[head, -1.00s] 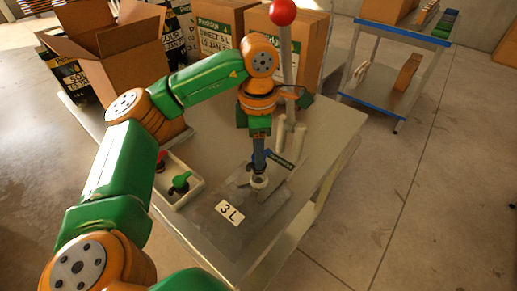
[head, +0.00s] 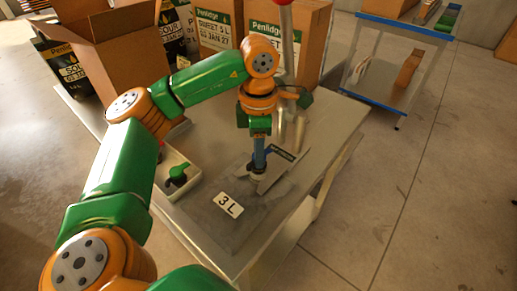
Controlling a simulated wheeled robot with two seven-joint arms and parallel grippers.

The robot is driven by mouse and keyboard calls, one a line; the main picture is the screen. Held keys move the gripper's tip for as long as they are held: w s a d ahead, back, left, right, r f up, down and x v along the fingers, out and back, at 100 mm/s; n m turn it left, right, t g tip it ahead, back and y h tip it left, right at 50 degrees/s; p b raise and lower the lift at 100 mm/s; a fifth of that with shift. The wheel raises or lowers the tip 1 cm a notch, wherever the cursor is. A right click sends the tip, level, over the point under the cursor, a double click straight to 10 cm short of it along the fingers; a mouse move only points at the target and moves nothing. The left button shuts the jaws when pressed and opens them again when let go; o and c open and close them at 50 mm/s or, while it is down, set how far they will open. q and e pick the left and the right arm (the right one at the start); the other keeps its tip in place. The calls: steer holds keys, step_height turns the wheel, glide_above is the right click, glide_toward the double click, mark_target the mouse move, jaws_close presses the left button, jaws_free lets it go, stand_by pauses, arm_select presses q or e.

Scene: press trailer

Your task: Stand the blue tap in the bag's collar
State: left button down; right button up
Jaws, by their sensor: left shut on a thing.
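The clear grey bag (head: 205,217) lies flat on the table, with a white "3 L" label on it. Its pale collar (head: 257,177) stands at the bag's far end, below my left gripper. My left gripper (head: 259,149) points straight down over the collar and is shut on the blue tap (head: 258,161). The tap is upright and small in view, with its lower end at the collar. I cannot tell whether it is seated in it or only touching. My right gripper is not in view.
A white tray (head: 185,187) left of the bag holds a dark green tap (head: 178,173) and a red one. A dark blue strip (head: 282,153) and a press lever (head: 286,45) are near the gripper. Cartons (head: 265,38) stand behind. A blue-edged trolley (head: 405,30) is at the right.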

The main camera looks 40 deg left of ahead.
arm_select(q)
steer(key=shift+f, duration=0.2)
steer(key=shift+c, duration=2.1)
jaws_free()
step_height(320, 180, up, 7)
steer(key=shift+r+p, duration=0.15)
steer(key=shift+p, duration=0.55)
